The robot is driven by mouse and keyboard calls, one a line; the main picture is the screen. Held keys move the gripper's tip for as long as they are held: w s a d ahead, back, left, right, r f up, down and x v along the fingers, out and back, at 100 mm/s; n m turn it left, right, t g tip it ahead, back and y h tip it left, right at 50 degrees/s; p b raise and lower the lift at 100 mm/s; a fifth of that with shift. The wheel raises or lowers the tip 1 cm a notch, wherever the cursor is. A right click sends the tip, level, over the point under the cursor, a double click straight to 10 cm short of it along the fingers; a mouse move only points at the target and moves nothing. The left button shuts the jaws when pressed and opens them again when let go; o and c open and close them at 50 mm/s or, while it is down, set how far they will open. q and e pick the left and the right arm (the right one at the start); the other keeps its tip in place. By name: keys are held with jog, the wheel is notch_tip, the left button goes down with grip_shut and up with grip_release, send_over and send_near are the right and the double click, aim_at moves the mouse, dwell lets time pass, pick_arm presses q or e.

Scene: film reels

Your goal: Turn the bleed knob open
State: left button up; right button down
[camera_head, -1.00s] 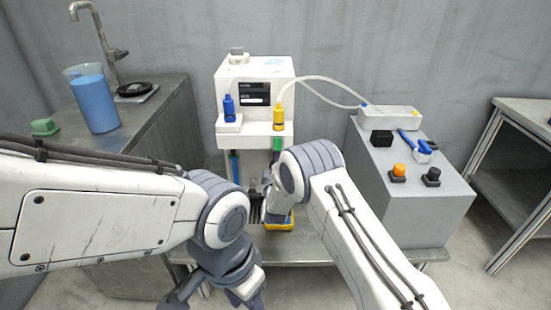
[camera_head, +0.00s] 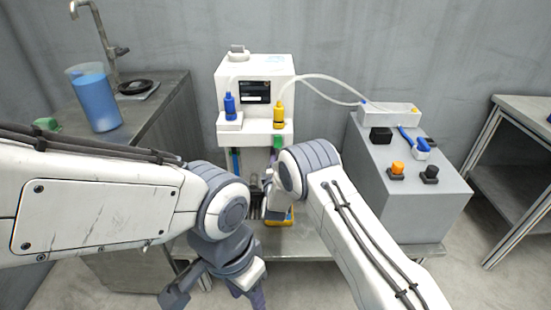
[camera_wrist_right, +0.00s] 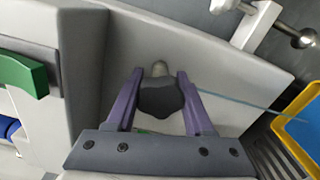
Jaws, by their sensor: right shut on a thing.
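The bleed knob (camera_wrist_right: 160,98) is a dark, lobed knob in the right wrist view, on a pale grey face of the machine. My right gripper (camera_wrist_right: 160,78) is shut on it, with a purple finger on each side. A thin blue line, a stream or a tube, runs from beside the knob toward a yellow-rimmed blue tray (camera_wrist_right: 302,130). The white machine (camera_head: 255,72) stands at the centre of the head view; my right arm hides the knob there. My left gripper (camera_head: 215,298) hangs low at the bottom, apart from the machine; its fingertips are cut off.
A green part (camera_wrist_right: 20,75) is near my right gripper. A grey box (camera_head: 415,200) stands right, a counter with a blue jug (camera_head: 93,100) left.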

jog(key=shift+a+f, duration=0.1)
jog(key=shift+c, duration=1.4)
grip_release()
jog(key=shift+s, duration=0.1)
jog(key=s+p, duration=0.2)
jog(key=s, duration=0.8)
jog(key=shift+s, duration=0.2)
jog(key=shift+w, duration=0.1)
